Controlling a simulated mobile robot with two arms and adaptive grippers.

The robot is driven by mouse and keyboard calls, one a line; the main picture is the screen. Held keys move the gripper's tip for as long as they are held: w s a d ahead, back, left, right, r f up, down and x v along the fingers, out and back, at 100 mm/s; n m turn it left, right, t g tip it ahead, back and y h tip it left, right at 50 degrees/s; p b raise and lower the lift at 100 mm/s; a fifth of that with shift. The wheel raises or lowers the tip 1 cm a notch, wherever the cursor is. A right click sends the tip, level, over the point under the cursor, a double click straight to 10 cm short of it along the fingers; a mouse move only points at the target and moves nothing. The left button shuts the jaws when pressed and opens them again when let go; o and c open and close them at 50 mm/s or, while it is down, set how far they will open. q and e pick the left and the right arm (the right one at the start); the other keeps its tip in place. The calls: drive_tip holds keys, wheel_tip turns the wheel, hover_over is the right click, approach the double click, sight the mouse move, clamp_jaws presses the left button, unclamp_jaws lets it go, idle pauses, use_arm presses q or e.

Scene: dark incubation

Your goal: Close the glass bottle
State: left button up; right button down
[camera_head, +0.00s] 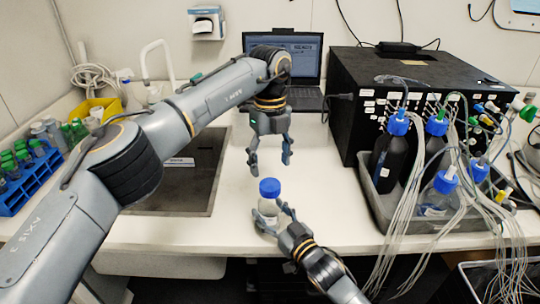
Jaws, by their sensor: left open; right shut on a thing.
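A small clear glass bottle (267,208) with a blue cap (269,188) on its top is near the front edge of the white bench. My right gripper (270,217) is shut on the bottle's body from the front right and holds it upright. I cannot tell whether the bottle touches the bench or how tightly the cap sits. My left gripper (269,160) is open and empty, pointing down just above and behind the blue cap, apart from it.
A black box (430,85) with many tubes stands at the right, beside a grey tray (385,212) of blue-capped bottles. A laptop (290,60) is behind. A dark sink (180,185), blue tube rack (30,185) and yellow container (97,106) are at left.

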sight(270, 184)
use_arm(q)
drive_tip(key=n, duration=0.2)
drive_tip(key=r+n, duration=0.1)
drive_tip(key=n, duration=0.4)
drive_tip(key=shift+s+r+t, duration=0.1)
drive_tip(key=shift+r+t, duration=0.15)
drive_tip(key=shift+t, duration=0.05)
drive_tip(key=shift+f, duration=4.05)
